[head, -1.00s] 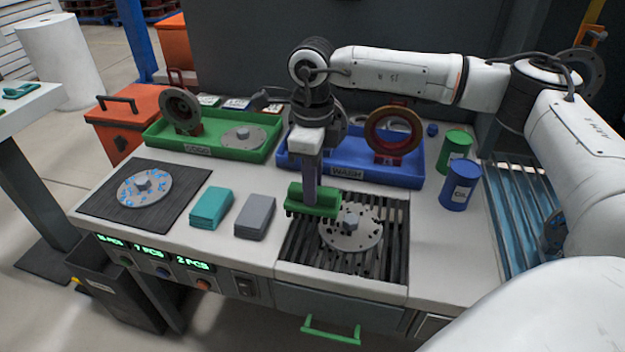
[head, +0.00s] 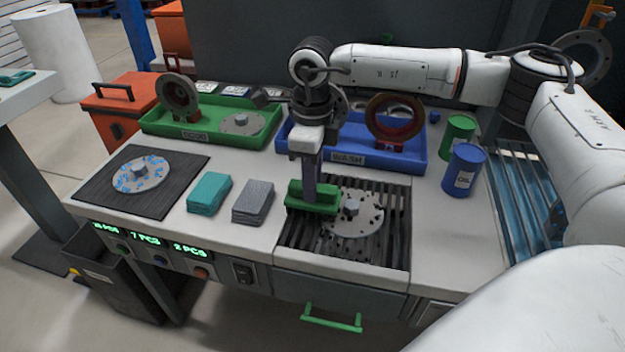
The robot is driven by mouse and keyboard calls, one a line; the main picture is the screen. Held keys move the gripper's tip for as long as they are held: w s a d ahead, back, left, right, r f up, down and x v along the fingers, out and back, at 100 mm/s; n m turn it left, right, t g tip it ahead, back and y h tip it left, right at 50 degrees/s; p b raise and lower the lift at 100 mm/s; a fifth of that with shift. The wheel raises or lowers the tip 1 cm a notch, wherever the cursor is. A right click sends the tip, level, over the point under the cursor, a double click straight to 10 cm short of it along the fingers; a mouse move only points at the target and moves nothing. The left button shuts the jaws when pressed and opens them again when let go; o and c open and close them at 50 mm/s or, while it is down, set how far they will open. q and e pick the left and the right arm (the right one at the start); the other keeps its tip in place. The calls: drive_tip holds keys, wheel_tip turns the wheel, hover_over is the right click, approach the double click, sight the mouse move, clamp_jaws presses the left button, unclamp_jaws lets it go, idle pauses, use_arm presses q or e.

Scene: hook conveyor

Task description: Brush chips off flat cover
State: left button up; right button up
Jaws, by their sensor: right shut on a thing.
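My right gripper (head: 312,168) points down and is shut on a green brush (head: 312,197). The brush head is low over the left side of the slatted grate, at the left edge of a grey flat cover (head: 366,222). I cannot tell whether its bristles touch the cover. This cover lies flat on the grate (head: 392,255), with a raised hub in its middle and dark specks or holes on its face. A second flat cover (head: 157,178) with blue marks lies on the dark mat (head: 100,203) at left. My left gripper is not in view.
A green tray (head: 205,140) and a blue WASH tray (head: 350,158) with ring parts stand behind. Teal pads (head: 209,193) and grey pads (head: 253,201) lie left of the grate. A green can (head: 458,136) and a blue OIL can (head: 464,170) stand right.

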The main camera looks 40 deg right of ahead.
drive_tip(key=shift+f, duration=0.4)
drive_tip(key=shift+w+d+r, duration=0.1)
drive_tip(key=shift+w+d, duration=0.65)
drive_tip(key=shift+d, duration=0.1)
drive_tip(key=shift+w+d, duration=0.65)
drive_tip(key=shift+d, duration=0.15)
drive_tip(key=shift+s+a, duration=0.65)
drive_tip(key=shift+a, duration=0.1)
drive_tip(key=shift+s+a+f, duration=0.2)
drive_tip(key=shift+s+a, duration=0.6)
drive_tip(key=shift+a, duration=0.1)
drive_tip(key=shift+w+d+r, duration=0.2)
drive_tip(key=shift+w+d, duration=1.3)
drive_tip(key=shift+d, duration=0.2)
